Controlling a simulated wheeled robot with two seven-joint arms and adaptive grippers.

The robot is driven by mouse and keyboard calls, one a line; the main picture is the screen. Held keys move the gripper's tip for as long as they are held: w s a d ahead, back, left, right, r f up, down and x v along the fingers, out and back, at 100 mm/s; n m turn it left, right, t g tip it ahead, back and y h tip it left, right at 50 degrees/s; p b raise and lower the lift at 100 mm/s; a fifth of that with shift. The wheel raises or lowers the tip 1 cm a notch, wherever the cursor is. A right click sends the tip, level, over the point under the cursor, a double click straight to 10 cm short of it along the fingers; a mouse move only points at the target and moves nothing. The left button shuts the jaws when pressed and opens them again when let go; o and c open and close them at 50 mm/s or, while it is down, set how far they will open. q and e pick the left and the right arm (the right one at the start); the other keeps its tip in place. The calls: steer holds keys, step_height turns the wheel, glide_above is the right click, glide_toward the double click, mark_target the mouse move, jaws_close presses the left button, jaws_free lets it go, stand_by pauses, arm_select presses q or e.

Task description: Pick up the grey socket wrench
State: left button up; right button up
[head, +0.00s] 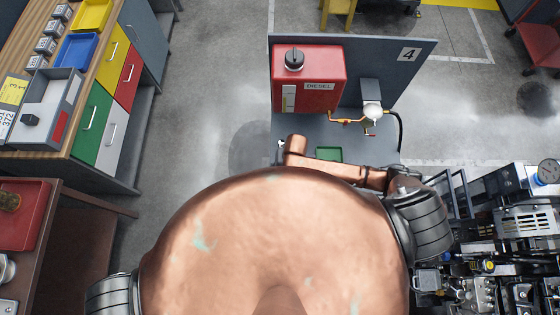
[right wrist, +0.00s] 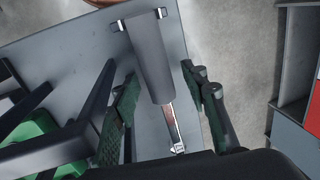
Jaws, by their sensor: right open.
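A grey tool (right wrist: 148,58), which looks like the grey socket wrench, lies on a grey shelf (right wrist: 85,50) near its edge in the right wrist view. It has a thick dark grey handle and a thin silver shaft that runs down the picture. My right gripper (right wrist: 160,82) is open, with one finger on each side of the tool. I cannot tell whether either finger touches it. In the head view my copper body hides most of the shelf and my right gripper. My left gripper is not in view.
A red DIESEL tank (head: 310,82) stands at the back of station 4, beside a brass tap. A green tray (head: 328,154) sits on the shelf. A drawer bench (head: 100,95) is at left, engine parts (head: 500,260) at right. Grey floor is clear between bench and station.

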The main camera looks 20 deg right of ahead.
steer(key=shift+f, duration=0.15)
jaws_close()
stand_by(0.4)
